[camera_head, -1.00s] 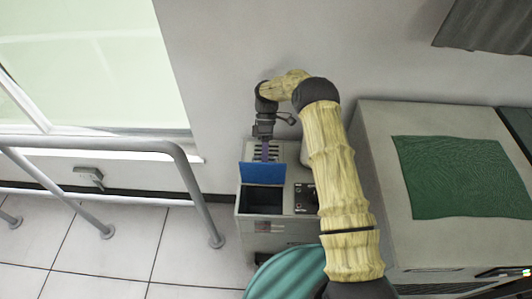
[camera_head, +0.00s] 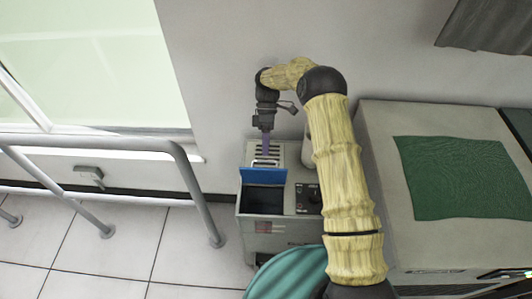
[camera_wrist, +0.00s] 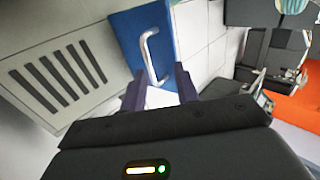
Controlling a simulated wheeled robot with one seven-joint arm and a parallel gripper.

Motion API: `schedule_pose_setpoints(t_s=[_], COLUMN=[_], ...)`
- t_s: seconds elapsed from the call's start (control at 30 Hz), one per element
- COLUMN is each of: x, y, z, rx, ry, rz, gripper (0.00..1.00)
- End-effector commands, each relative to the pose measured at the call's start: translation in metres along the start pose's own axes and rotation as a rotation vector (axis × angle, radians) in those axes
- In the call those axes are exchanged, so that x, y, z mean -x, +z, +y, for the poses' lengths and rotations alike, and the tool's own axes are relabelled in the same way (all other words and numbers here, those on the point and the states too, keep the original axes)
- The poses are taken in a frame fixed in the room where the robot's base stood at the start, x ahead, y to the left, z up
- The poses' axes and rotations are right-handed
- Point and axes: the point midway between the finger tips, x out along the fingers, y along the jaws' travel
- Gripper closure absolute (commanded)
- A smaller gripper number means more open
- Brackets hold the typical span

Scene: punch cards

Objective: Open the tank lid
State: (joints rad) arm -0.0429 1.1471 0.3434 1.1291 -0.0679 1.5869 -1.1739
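The blue tank lid (camera_head: 263,176) stands raised at the back of the dark tank opening (camera_head: 262,200) in the head view. Its silver handle shows just above its top edge. In the wrist view the blue lid (camera_wrist: 133,25) carries the silver handle (camera_wrist: 147,50). My gripper (camera_head: 266,152) hangs just behind the lid, above the slotted top. In the wrist view my gripper (camera_wrist: 160,78) has its two dark fingers apart, with the handle's near end showing between or just beyond the tips. I cannot tell whether they touch it.
The grey machine (camera_head: 276,226) has a dark control panel (camera_head: 308,198) right of the opening. A slotted vent (camera_wrist: 60,75) lies beside the lid. A metal railing (camera_head: 185,175) stands left, and a large cabinet (camera_head: 385,225) with a green top panel stands right.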

Motion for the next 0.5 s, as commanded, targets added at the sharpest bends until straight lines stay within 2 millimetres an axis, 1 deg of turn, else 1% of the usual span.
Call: schedule_pose_setpoints(t_s=[0.03,0.1,0.2,0.33,0.5], x=[0.008,0.018,0.028,0.034,0.035], y=[0.0,0.001,0.001,0.001,0.001], z=[-0.006,-0.015,-0.025,-0.031,-0.032], rx=[0.0,-0.001,-0.002,-0.002,-0.002], ry=[0.004,0.003,0.002,0.0,-0.001], rz=[0.001,0.0,0.001,0.001,0.001], gripper=[0.69,0.69,0.69,0.69,0.69])
